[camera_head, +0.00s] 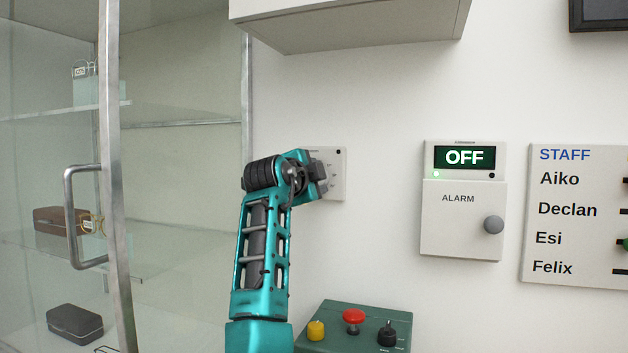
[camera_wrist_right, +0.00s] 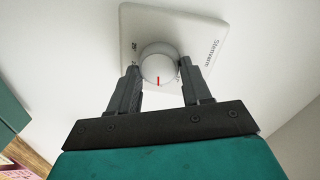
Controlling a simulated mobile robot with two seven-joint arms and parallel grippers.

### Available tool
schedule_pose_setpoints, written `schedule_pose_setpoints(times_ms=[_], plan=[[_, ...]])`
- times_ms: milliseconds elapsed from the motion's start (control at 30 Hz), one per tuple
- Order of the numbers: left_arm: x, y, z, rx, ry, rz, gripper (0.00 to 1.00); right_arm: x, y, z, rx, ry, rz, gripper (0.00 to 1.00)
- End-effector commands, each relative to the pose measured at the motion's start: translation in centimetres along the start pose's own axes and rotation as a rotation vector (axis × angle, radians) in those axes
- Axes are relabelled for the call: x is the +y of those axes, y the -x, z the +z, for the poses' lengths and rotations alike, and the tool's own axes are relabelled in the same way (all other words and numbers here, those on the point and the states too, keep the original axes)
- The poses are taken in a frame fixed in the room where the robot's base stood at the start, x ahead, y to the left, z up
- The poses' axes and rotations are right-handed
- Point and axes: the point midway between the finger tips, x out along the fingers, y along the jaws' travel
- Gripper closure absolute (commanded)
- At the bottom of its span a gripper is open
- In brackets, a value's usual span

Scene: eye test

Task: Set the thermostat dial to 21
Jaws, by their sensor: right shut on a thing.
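The thermostat (camera_head: 337,172) is a white plate on the wall in the head view, partly hidden behind my right gripper (camera_head: 322,174). In the right wrist view the plate (camera_wrist_right: 202,38) appears rotated, with brand lettering on its right side. Its round white dial (camera_wrist_right: 157,62) carries a red pointer line, which points down in that view, towards my gripper's palm. My right gripper (camera_wrist_right: 160,70) is shut on the dial, one finger at each side. Small marks stand left of the dial, too small to read surely. The dial is hidden in the head view. My left gripper is not in view.
A glass cabinet (camera_head: 110,200) with a metal handle stands left of my arm. A wall cabinet (camera_head: 350,25) hangs above. A green box (camera_head: 330,340) with yellow, red and black controls is below. An alarm box (camera_head: 455,230) reading OFF and a staff board (camera_head: 590,280) are right.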

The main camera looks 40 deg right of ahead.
Motion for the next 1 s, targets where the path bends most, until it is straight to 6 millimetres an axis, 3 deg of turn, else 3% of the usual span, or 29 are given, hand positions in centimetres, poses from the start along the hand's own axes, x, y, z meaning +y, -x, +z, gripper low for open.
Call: schedule_pose_setpoints(times_ms=[600, 1000], plan=[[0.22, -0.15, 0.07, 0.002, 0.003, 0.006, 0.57, 0.39, -0.01, 0.01, -0.043, -0.534, -0.005, 0.82], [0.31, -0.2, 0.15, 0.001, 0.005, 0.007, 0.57, 0.44, -0.02, 0.0, -0.055, -0.697, -0.008, 0.82]])
